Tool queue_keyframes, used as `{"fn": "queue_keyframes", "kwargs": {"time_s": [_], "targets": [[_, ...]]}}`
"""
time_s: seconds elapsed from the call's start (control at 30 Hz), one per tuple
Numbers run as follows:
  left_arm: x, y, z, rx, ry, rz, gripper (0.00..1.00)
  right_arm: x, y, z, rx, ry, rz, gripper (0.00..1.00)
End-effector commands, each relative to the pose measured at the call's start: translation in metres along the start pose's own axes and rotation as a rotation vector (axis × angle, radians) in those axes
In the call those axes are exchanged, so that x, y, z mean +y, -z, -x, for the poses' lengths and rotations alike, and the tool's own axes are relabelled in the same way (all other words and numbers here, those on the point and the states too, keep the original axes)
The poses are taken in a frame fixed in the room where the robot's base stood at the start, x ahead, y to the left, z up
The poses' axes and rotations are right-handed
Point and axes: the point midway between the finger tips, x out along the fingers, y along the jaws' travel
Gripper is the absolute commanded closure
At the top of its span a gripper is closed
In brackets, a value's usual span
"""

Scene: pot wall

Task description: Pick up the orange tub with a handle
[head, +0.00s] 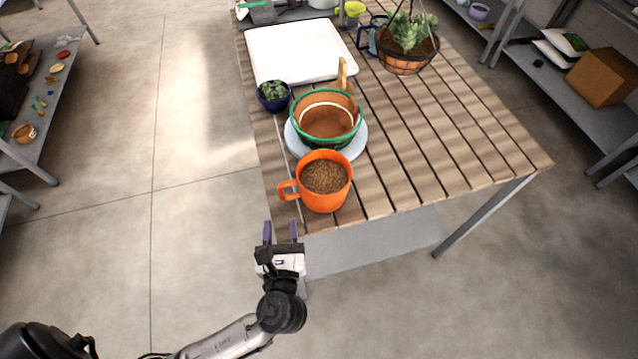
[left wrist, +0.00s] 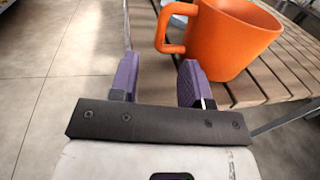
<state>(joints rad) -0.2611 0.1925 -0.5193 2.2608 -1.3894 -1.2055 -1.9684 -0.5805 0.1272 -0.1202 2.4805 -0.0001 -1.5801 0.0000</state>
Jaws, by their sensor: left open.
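The orange tub (head: 326,188) stands upright near the front left corner of the slatted table, filled with brown granules. Its handle (head: 288,190) points left, toward the table's left edge. In the left wrist view the tub (left wrist: 232,40) is at the upper right, with its handle (left wrist: 172,32) on its left side. My left gripper (head: 281,232) is open and empty, just off the table's front edge and short of the tub. My right gripper is not in view.
A green-rimmed terracotta pot (head: 326,122) on a round grey plate (head: 357,146) stands right behind the tub. A small blue pot (head: 273,104) with a plant, a white tray (head: 298,50) and a hanging planter (head: 402,62) are farther back. The table's right front (head: 450,170) is clear.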

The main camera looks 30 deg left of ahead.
Motion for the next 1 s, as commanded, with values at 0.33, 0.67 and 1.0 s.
{"fn": "queue_keyframes", "kwargs": {"time_s": [0.33,0.67,1.0], "targets": [[0.0,0.0,-0.038,0.0,-0.001,0.001,0.57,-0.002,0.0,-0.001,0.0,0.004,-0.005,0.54],[-0.002,0.001,-0.068,-0.003,-0.002,0.001,0.57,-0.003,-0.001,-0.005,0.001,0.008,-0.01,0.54],[-0.002,0.002,-0.093,0.001,0.0,0.001,0.57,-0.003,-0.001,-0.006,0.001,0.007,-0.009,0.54]]}}
